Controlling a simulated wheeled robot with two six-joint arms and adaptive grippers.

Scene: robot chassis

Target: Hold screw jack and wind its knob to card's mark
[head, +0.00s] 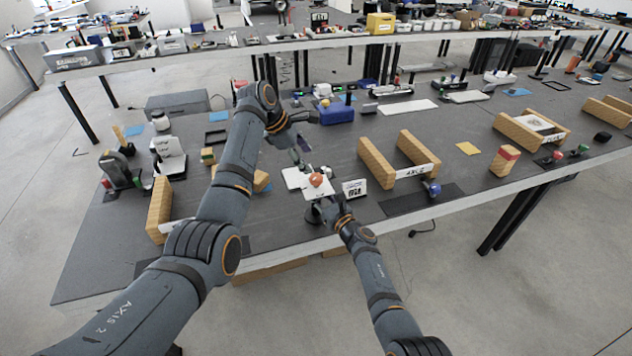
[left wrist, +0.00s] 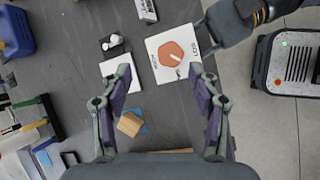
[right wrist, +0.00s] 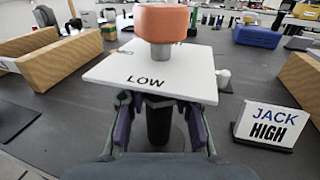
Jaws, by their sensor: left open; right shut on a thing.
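The screw jack has a square white plate (right wrist: 150,72) on a dark column (right wrist: 158,122), with an orange knob (right wrist: 161,22) on top. LOW is printed on the plate edge facing the right wrist camera. My right gripper (right wrist: 160,110) is shut on the column below the plate. My left gripper (left wrist: 160,78) is open and empty, apart from the knob. The card (right wrist: 271,124), reading JACK HIGH, stands beside the jack.
Wooden blocks (head: 376,160) flank a slot right of the card. A small wooden block on a blue patch (left wrist: 130,124) lies near my left gripper. A blue box (head: 337,112) stands farther back. The table's front edge is close to the jack.

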